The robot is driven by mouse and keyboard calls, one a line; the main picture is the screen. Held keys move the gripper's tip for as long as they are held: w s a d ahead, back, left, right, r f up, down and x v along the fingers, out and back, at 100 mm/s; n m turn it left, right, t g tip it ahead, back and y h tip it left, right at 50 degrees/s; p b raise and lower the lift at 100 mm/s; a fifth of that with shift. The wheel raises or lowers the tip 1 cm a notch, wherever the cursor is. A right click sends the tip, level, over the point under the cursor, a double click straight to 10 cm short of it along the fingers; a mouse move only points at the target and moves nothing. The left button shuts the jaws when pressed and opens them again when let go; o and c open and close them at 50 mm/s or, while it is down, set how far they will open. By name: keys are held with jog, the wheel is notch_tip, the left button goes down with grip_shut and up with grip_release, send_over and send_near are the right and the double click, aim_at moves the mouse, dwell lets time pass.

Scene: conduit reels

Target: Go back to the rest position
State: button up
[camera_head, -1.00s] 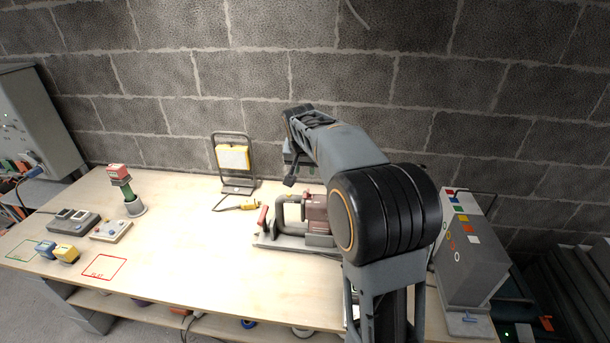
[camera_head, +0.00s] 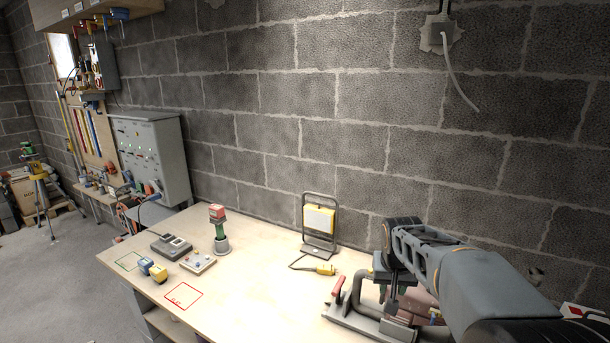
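My arm reaches in from the lower right of the head view, its wrist over the right end of the workbench (camera_head: 240,285). My gripper (camera_head: 391,302) hangs below the wrist, in front of or just above a dark red machine with a grey base (camera_head: 350,322) and a red handle. The fingers are small and dark against the machine, so I cannot tell whether they are open or shut, or whether they touch it. No held object is visible. My arm hides part of the machine.
A work lamp (camera_head: 319,222) with a yellow plug (camera_head: 326,269) stands near the wall. The bench middle is clear.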

jog(key=s+a+n+t, duration=0.1)
jog(key=s+a, duration=0.1)
jog(key=s, duration=0.6)
jog(key=s+a+n+y, duration=0.1)
jog(key=s+a, duration=0.2)
jog(key=s, duration=0.6)
jog(key=shift+s+r+t, duration=0.2)
jog(key=shift+s+t, duration=0.1)
jog(key=shift+t, duration=0.1)
